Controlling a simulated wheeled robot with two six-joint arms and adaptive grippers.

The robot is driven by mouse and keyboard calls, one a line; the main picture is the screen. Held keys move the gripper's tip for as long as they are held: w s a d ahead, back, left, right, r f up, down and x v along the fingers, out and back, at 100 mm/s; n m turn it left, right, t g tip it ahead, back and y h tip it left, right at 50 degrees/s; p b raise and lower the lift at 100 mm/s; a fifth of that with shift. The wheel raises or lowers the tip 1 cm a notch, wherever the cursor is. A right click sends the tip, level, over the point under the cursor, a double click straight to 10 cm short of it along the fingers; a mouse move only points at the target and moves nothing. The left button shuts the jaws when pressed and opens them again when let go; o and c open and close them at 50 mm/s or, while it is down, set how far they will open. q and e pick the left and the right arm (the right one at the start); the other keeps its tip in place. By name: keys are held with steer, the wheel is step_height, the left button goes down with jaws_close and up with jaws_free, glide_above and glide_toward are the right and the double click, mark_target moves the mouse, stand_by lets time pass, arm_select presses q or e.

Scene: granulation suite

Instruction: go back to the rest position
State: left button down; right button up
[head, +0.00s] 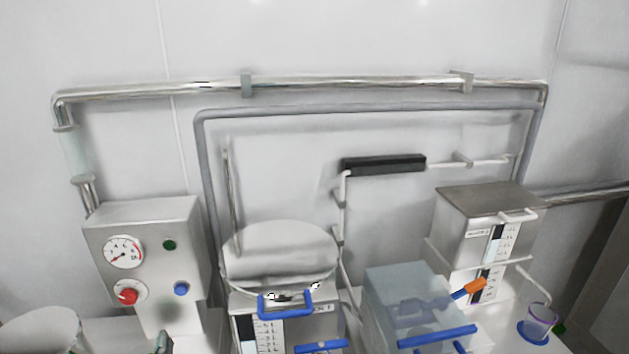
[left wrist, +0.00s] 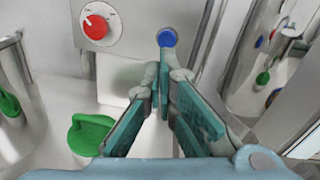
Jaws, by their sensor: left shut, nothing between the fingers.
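Only the tip of my left gripper (head: 163,342) shows, at the bottom edge of the head view, just below the grey control box (head: 150,225). In the left wrist view the left gripper (left wrist: 164,88) has its teal-padded fingers together at the tips, with nothing between them. The tips point toward a blue button (left wrist: 167,38) and appear apart from it; the gap is hard to judge. The blue button also shows in the head view (head: 181,288). My right gripper is in neither view.
The control box carries a gauge (head: 123,252), a red knob (head: 127,296) and a green button (head: 169,245). A lidded steel vessel (head: 280,260) stands right of it, then a clear box (head: 410,300) and a steel hopper (head: 480,225). A green handle (left wrist: 90,135) lies left of the fingers.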

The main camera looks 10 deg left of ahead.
arm_select(q)
steer(key=s+f+n+g, duration=0.35)
steer(key=s+n, duration=0.25)
steer(key=n, duration=0.4)
steer(key=s+f+n+g, duration=0.3)
steer(key=s+n+g, duration=0.15)
steer(key=n, duration=0.45)
steer(key=s+d+f+n+g+h, duration=0.3)
steer(key=s+d+n, duration=0.2)
steer(key=s+d, duration=0.15)
steer(key=s+d+f+n+g+h, duration=0.2)
steer(key=s+d+n+h, duration=0.1)
steer(key=s+d+n, duration=0.3)
step_height(320, 180, down, 19)
steer(key=s+m+g, duration=0.1)
steer(key=s, duration=0.1)
steer(key=s+a+f+g, duration=0.1)
steer(key=s+f, duration=1.2)
steer(key=shift+s+a+b, duration=0.2)
steer(key=shift+a+b, duration=0.05)
steer(key=shift+b, duration=0.15)
